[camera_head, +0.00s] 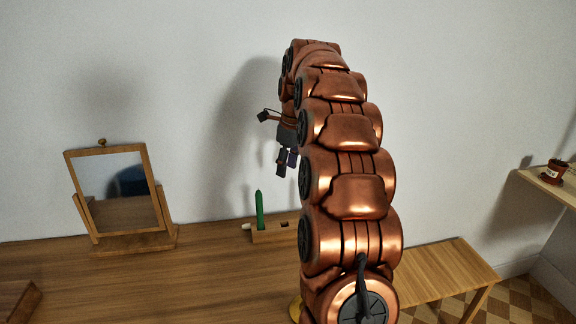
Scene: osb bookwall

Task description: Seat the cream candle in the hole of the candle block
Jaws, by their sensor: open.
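The wooden candle block (271,236) sits on the table near the wall, its right end hidden behind my arm. A green candle (260,210) stands upright in its left part. A dark hole (284,224) shows empty in the block's top, right of the green candle. A small cream piece (247,227) shows at the block's left end. It looks like the end of the cream candle, lying down, with the rest hidden. My gripper (287,162) is open and empty, pointing down above the block and apart from it.
A wood-framed mirror (118,190) stands on the table (190,285) to the left. A wooden object (15,300) is cut off at the lower left. A yellow edge (295,309) shows beside my arm. The table between mirror and block is clear. A shelf (552,186) holds a pot (553,172) at right.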

